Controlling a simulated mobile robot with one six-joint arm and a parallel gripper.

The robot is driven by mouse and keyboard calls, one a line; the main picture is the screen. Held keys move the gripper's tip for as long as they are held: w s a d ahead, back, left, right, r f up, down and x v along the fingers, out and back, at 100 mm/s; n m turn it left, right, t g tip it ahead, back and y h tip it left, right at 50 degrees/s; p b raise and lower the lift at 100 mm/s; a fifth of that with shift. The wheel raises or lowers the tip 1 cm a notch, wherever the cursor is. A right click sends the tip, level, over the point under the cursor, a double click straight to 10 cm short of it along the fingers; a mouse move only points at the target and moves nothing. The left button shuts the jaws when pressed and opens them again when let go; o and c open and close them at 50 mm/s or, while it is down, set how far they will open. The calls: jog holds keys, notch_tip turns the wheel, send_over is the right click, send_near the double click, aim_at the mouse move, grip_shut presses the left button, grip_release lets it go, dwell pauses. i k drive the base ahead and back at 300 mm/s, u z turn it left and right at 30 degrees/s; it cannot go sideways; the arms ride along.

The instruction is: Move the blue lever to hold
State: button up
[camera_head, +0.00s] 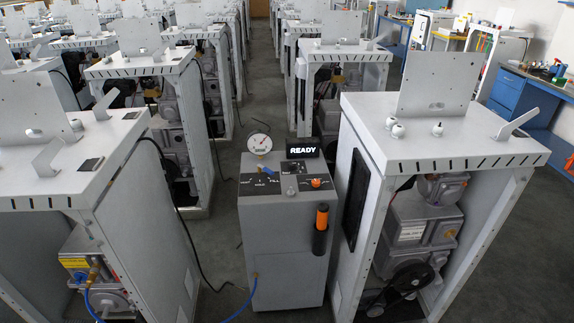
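A grey dispenser cabinet (283,235) stands in the middle of the aisle between the frames. On the left part of its sloped top is a black panel (250,188) with white lettering, and a small blue lever (267,171) shows at that panel near the words HOLD and FILL. The lever is too small for me to tell exactly which mark it points at. A round white gauge (260,144) stands behind the panel. My gripper is not in view.
An orange knob (316,183) sits on the right of the top. An orange-handled tool (321,217) hangs in a black holder on the front. Frame units (440,145) flank the dispenser closely. A blue hose (243,308) and a black cable (190,240) cross the floor.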

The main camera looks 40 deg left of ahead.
aim_at(259, 166)
jog(key=z, duration=0.05)
jog(key=i, duration=1.2)
jog(key=u, duration=0.1)
jog(key=k, duration=0.2)
jog(key=u, duration=3.15)
